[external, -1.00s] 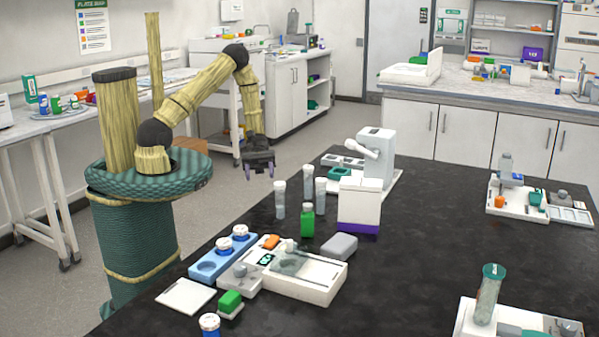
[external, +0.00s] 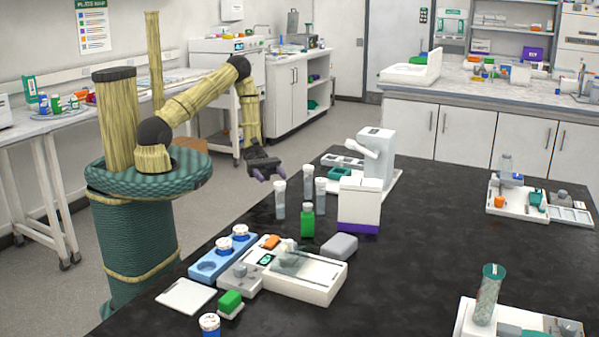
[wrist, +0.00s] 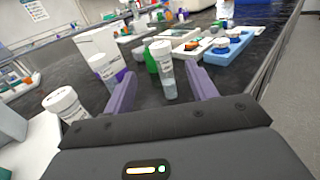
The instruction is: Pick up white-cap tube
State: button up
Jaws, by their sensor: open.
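Three clear tubes with white caps stand upright on the black bench. The nearest to my gripper in the external view is the front-left white-cap tube (external: 280,201); a second tube (external: 308,183) and a third tube (external: 320,191) stand to its right. In the wrist view one white-cap tube (wrist: 167,75) shows between the two purple fingers, ahead of them, and the other tubes (wrist: 102,66) (wrist: 65,103) are to the left. My gripper (external: 269,174) is open and empty, beside and above the front-left tube at the bench edge. I see no contact.
A green bottle (external: 307,222) stands close to the tubes. A white box with a purple base (external: 359,205) is to their right. A blue rack (external: 209,266) and a white instrument tray (external: 316,290) lie in front.

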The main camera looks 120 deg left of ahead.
aim_at(282, 187)
jog(key=x, duration=0.6)
jog(key=shift+w+d+p, duration=0.1)
jog(key=shift+p, duration=0.3)
jog(key=x, duration=0.1)
jog(key=p+x, duration=0.1)
jog(key=x, duration=0.2)
jog(key=shift+d+r, duration=0.2)
jog(key=shift+r, duration=0.15)
jog(key=shift+w+d, duration=0.3)
jog(key=shift+w, duration=0.1)
jog(key=shift+c, duration=0.5)
jog(key=c, duration=0.9)
